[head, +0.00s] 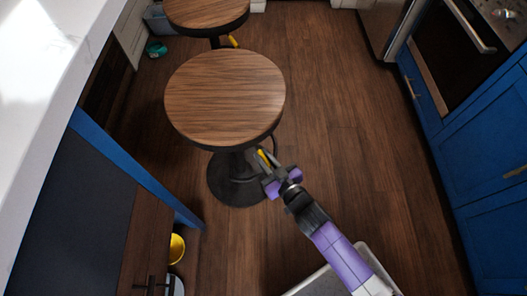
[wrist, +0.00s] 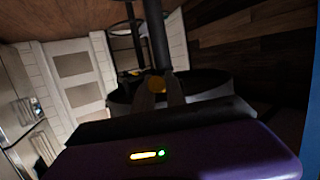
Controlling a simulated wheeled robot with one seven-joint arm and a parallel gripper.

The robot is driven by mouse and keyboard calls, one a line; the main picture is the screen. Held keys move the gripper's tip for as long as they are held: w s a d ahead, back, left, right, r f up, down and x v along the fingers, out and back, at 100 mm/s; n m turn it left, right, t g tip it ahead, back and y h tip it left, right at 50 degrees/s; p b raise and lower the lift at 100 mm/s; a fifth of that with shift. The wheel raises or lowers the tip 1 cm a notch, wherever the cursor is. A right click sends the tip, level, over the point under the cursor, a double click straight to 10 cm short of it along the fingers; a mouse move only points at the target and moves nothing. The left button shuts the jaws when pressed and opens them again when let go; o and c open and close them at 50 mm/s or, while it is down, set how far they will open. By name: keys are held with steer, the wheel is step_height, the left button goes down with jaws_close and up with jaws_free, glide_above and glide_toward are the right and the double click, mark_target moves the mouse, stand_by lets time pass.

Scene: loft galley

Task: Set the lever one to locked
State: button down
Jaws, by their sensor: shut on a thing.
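The near stool (head: 225,95) has a round wooden seat and a dark post on a round base. A yellow lever (head: 262,157) sticks out under its seat edge. My gripper (head: 265,163) is at this lever, below the front right of the seat. In the wrist view my fingers (wrist: 160,95) are shut around the yellow lever tip (wrist: 157,86), in front of the dark post (wrist: 155,35). The lever's inner end is hidden. The far stool (head: 205,12) has a similar yellow lever (head: 233,40). No marking for locked is readable.
A white counter (head: 45,75) and blue panel (head: 140,165) line the left. A yellow container (head: 177,247) sits low beside it. Blue cabinets (head: 490,160) and an oven (head: 460,50) line the right. The wooden floor (head: 350,120) between is clear.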

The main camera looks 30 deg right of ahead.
steer(key=shift+r+g+p, duration=0.6)
steer(key=shift+r+p, duration=0.5)
steer(key=shift+p, duration=1.4)
steer(key=shift+f, duration=0.1)
steer(key=c, duration=1.4)
jaws_free()
steer(key=shift+s, duration=0.1)
steer(key=shift+o, duration=0.2)
steer(key=p+v, duration=0.1)
steer(key=v, duration=0.6)
steer(key=shift+s+r, duration=0.2)
steer(key=shift+s, duration=0.15)
